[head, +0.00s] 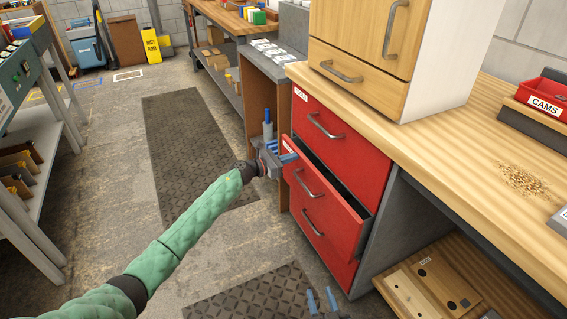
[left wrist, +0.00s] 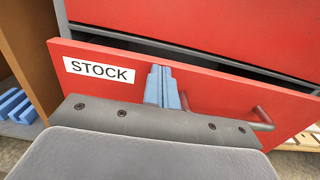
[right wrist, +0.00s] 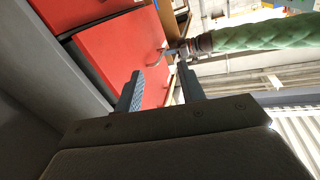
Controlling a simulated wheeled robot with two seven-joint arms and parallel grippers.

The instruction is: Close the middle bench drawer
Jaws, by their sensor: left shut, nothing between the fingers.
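The red middle bench drawer (head: 324,198) stands partly out of the bench, with a dark gap above its front. Its front carries a STOCK label (left wrist: 99,70) and a grey bar handle (head: 308,184). My left gripper (head: 288,158) is shut and empty, its blue fingertips (left wrist: 162,86) at the drawer front between label and handle. Whether they touch it I cannot tell. My right gripper (head: 322,300) is low at the bottom edge of the head view, its fingers apart and empty in the right wrist view (right wrist: 160,92).
The top drawer (head: 341,137) and bottom drawer (head: 325,238) look shut. A wooden cabinet (head: 360,62) stands on the bench top (head: 455,130). A lower shelf (head: 455,280) holds a wooden board right of the drawers. Open floor with dark mats (head: 185,130) lies left.

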